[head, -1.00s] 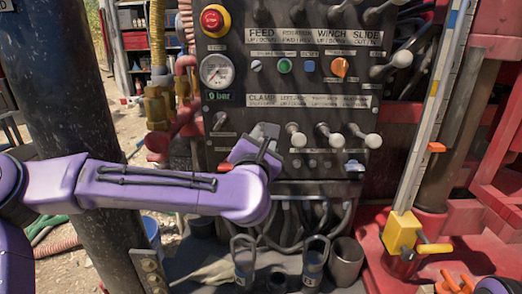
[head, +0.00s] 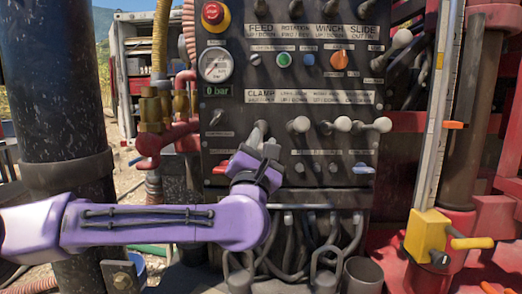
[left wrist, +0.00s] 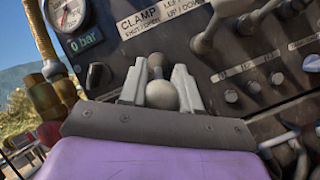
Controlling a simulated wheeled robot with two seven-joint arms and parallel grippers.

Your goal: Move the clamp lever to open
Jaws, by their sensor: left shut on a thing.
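The clamp lever shows in the left wrist view as a grey ball knob (left wrist: 161,94) on a short stem, below the CLAMP SHUT/OPEN label (left wrist: 140,22). In the head view its upper end (head: 261,125) shows just above my gripper. My left gripper (head: 263,146) is at the panel, left of the other levers. In the left wrist view its two grey fingers (left wrist: 158,90) stand on either side of the knob, shut on it. The lever's lower part is partly hidden by the gripper. My right gripper is out of view.
Two pale-knobbed levers (head: 300,124) (head: 343,124) and a third (head: 382,124) stand close to the right. A small dark knob (head: 217,117) is to the left. The gauge (head: 215,64) and 0 bar display (head: 217,91) are above it. Hoses hang below.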

